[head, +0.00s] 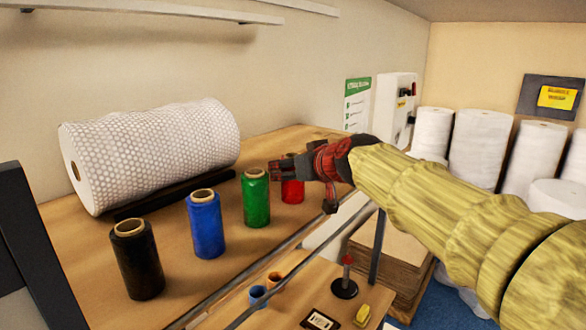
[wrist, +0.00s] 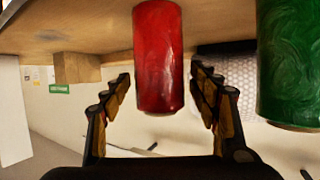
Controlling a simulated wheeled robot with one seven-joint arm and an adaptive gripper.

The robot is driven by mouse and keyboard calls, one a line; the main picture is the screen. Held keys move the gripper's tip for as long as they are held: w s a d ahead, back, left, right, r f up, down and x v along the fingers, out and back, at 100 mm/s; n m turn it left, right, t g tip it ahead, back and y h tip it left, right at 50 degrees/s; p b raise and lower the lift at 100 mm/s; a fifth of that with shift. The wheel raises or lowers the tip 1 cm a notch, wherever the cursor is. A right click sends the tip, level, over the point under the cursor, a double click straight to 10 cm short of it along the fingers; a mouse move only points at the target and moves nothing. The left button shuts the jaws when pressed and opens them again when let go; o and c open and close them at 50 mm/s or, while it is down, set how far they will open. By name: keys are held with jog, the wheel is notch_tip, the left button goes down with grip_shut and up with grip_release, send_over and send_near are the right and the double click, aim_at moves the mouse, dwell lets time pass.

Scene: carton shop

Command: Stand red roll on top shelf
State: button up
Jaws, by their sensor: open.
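The red roll (head: 292,192) stands upright on the wooden top shelf (head: 170,240), at the far right end of a row of rolls. My gripper (head: 285,168) is at the red roll and partly covers its upper part in the head view. In the wrist view, which looks upside down, the red roll (wrist: 158,60) is between the two spread fingers of my gripper (wrist: 161,76). Gaps show between the roll and both fingers. The gripper is open. The roll's top is hidden in the head view.
A green roll (head: 256,198) stands close beside the red one; it also shows in the wrist view (wrist: 290,60). Blue (head: 206,224) and black (head: 137,260) rolls stand nearer. A large bubble-wrap roll (head: 150,150) lies behind them. A lower bench (head: 300,285) holds small items.

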jog(key=shift+r, duration=0.25)
jog(key=b+v, duration=0.2)
jog(key=v, duration=1)
jog(key=shift+f+b, duration=0.2)
jog(key=shift+b, duration=0.1)
